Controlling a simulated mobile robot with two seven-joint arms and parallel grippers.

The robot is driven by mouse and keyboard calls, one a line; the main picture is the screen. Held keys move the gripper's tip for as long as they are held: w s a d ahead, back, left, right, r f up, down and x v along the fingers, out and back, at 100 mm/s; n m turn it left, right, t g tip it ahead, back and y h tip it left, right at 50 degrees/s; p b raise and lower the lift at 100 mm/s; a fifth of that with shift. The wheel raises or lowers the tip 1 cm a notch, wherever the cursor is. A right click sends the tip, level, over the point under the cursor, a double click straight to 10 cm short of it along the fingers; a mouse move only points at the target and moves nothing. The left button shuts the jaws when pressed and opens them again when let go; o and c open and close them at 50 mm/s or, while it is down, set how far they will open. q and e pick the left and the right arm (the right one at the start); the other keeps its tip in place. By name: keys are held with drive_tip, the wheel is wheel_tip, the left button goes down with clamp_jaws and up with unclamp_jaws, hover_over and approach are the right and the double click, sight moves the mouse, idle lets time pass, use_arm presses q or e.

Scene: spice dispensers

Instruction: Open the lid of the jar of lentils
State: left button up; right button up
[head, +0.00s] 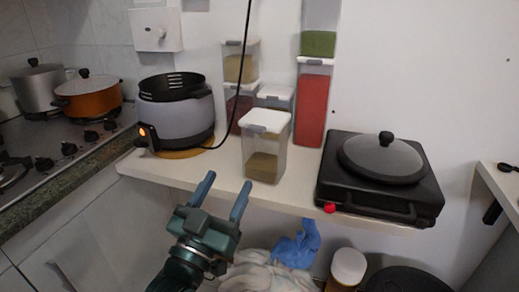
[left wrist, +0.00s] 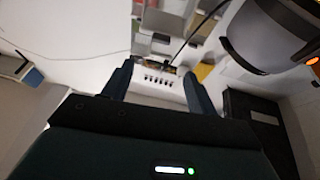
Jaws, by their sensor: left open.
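A clear square jar (head: 265,162) with brownish contents in its lower part stands upright near the front of the white shelf; I take it to be the lentil jar. Its white lid (head: 267,121) sits on top and looks shut, with a grey clip at the front. My right gripper is out of view.
A round cooker (head: 177,115) stands left of the jar, its black cord hanging nearby. Several other containers, including a tall red one (head: 313,105), stand behind. A black hot plate (head: 380,180) with a glass lid is at right. The shelf (head: 205,172) is clear at front left.

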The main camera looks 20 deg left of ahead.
sight(254, 131)
use_arm(q)
drive_tip(key=p+x, duration=0.1)
drive_tip(key=x, duration=1.1)
drive_tip(key=shift+w+r, duration=0.1)
drive_tip(key=shift+w, duration=0.25)
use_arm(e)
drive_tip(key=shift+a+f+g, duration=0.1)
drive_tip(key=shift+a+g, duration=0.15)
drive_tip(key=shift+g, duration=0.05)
